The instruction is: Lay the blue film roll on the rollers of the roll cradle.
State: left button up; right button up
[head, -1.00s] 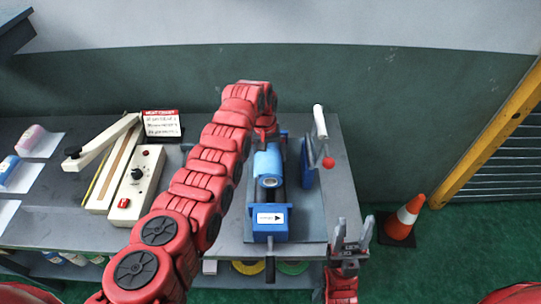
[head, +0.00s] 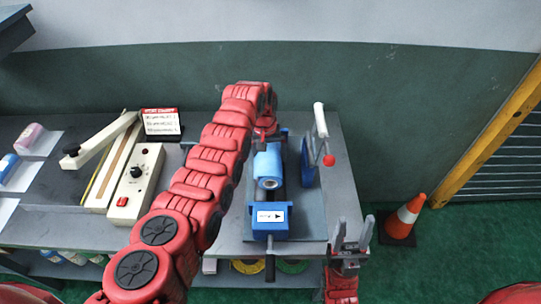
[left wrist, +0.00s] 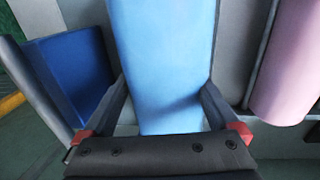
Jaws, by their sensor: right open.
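The blue film roll (head: 267,168) lies lengthwise over the dark rollers of the roll cradle (head: 269,220), between its blue end blocks. I cannot tell whether it rests on the rollers or hangs just above them. My left arm reaches over to the roll's far end, and its gripper is mostly hidden in the head view. In the left wrist view the fingers of my left gripper (left wrist: 165,100) flank the blue roll (left wrist: 162,50) and seem to press on both its sides. My right gripper (head: 353,238) is open and empty near the table's front right corner.
A white-handled lever with a red knob (head: 328,160) stands right of the cradle. A beige sealer (head: 133,185) and a sign (head: 161,122) are on the left. A pink roll (head: 29,134) lies far left. An orange cone (head: 403,217) stands on the floor.

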pick_arm(q)
jog(key=shift+r, duration=0.4)
notch_tip(320, 180, up, 16)
jog(key=a+b, duration=0.2)
jog(key=b, duration=0.2)
jog(key=shift+r, duration=0.25)
jog(key=shift+s, duration=0.1)
